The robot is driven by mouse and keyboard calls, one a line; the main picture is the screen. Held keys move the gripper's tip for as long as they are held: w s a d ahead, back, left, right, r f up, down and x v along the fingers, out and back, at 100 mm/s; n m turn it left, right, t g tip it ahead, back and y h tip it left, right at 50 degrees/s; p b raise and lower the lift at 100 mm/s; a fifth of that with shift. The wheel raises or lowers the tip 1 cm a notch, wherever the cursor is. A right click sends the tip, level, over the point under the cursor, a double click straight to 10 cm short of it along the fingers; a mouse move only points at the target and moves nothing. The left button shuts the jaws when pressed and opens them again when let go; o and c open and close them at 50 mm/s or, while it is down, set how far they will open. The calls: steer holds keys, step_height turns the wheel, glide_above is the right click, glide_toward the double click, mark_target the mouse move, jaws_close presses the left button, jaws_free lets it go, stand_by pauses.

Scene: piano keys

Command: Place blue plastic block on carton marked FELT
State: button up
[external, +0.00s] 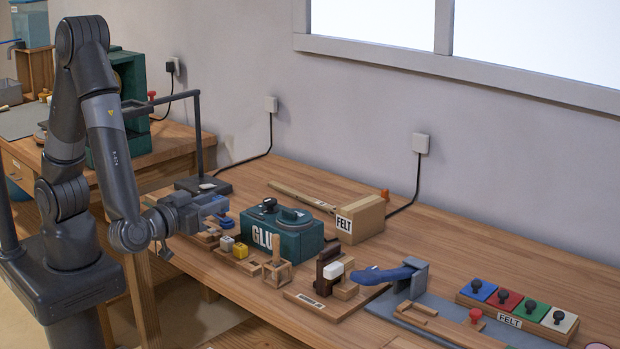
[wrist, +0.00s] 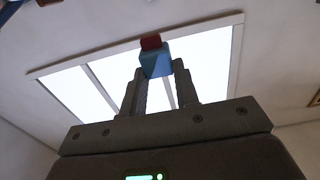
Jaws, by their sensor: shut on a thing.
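My gripper (external: 203,208) is at the left part of the workbench, above a wooden rack. In the wrist view my gripper (wrist: 158,72) is shut on a blue block (wrist: 155,58) held at the fingertips. A small red piece (wrist: 151,42) shows just past the block; I cannot tell whether it is attached. The blue block (external: 216,204) also shows at the gripper's end in the external view. The carton marked FELT (external: 366,219) stands on the bench to the right of my gripper, well apart from it. Its top looks bare.
A green GLUE box (external: 301,240) stands between my gripper and the carton. A wooden rack with small coloured blocks (external: 240,250) is below my gripper.

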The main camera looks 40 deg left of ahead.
step_height(320, 180, up, 7)
steer(key=w+d+r+m+g+h, duration=0.2)
steer(key=w+d+r+m+h, duration=0.15)
steer(key=w+d+h, duration=0.5)
steer(key=w+d+r+m+g+h, duration=0.35)
steer(key=w+d+m, duration=0.2)
steer(key=w, duration=0.55)
steer(key=m+g+h, duration=0.5)
steer(key=g, duration=0.1)
glide_above(353, 201)
step_height(353, 201, down, 19)
steer(key=shift+s+f, duration=0.1)
steer(key=shift+f, duration=2.1)
steer(key=shift+f, duration=0.1)
